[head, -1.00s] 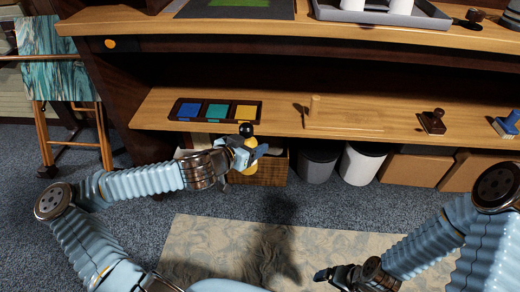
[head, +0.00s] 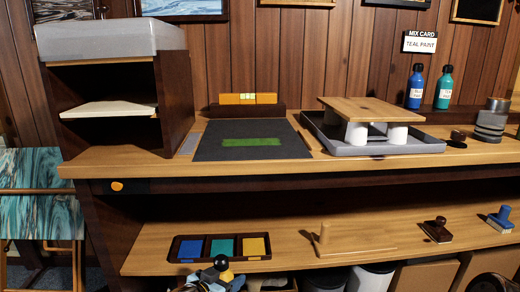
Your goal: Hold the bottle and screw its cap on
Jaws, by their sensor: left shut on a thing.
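My left gripper (head: 212,277) is at the bottom edge, just in front of the lower shelf and below the paint tray. It is shut on a yellow bottle (head: 228,276), of which only a small part shows. A rounded black top (head: 221,262) stands above the yellow part; I cannot tell whether it is a cap or how it is seated. The lower part of the bottle and most of the gripper are cut off by the frame. My right gripper is out of view. A blue bottle (head: 416,88) and a teal bottle (head: 444,88) with black tops stand upright at the back right of the worktop.
The lower shelf (head: 370,238) holds a tray of blue, teal and yellow squares (head: 176,249), a wooden peg stand (head: 324,236) and stamps (head: 438,230). The worktop above holds a dark mat (head: 240,153) and a grey tray (head: 376,150) with a board on white cups. Bins stand below.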

